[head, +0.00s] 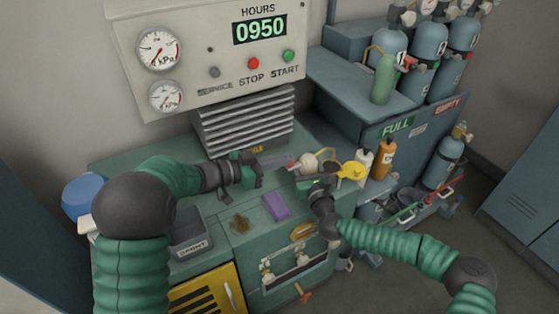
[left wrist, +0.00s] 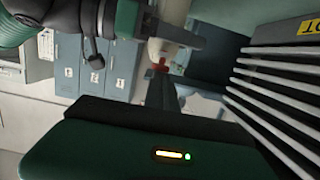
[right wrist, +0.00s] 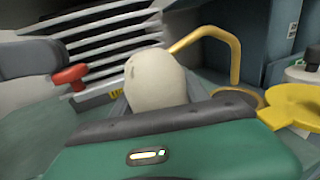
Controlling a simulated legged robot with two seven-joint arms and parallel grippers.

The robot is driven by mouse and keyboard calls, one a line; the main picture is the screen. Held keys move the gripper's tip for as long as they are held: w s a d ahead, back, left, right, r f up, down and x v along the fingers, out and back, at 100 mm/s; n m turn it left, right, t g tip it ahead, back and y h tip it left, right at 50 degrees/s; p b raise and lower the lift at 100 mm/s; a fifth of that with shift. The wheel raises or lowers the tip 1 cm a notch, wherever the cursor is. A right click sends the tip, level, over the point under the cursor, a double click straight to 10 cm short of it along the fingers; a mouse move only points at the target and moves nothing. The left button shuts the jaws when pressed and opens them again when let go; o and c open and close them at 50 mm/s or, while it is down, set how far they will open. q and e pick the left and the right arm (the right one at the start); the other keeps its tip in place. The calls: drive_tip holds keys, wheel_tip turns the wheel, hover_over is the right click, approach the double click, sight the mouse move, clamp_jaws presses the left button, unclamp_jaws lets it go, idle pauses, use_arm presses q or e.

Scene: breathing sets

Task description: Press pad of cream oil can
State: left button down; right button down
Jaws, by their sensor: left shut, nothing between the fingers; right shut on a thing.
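The cream oil can (head: 308,161) is above the back right of the green bench, its rounded body also large in the right wrist view (right wrist: 157,80). My right gripper (head: 310,180) is shut on it; its fingers are mostly hidden behind the can. A red pad (right wrist: 70,77) sticks out from the can's left side; it also shows in the left wrist view (left wrist: 160,67). My left gripper (head: 283,161) is shut and empty, its tips pointing at the red pad. The tips are very close to the pad; I cannot tell whether they touch.
A yellow funnel (head: 353,170), a white bottle (head: 364,160) and an orange bottle (head: 384,158) stand right of the can. A purple block (head: 275,207) lies in front. The louvred panel (head: 246,122) rises behind my left gripper. A curved yellow tube (right wrist: 232,50) arches beside the can.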

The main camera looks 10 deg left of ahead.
drive_tip(key=shift+w+f, duration=0.1)
drive_tip(key=shift+w, duration=0.05)
use_arm(q)
drive_tip(key=s+a+r, duration=0.5)
drive_tip(key=a, duration=0.3)
drive_tip(key=shift+s+r, duration=0.4)
drive_tip(key=shift+a, duration=0.1)
idle(0.5)
use_arm(e)
drive_tip(key=c, duration=0.6)
unclamp_jaws()
drive_tip(key=o, duration=0.3)
drive_tip(key=shift+o, duration=0.4)
drive_tip(key=shift+o, duration=1.1)
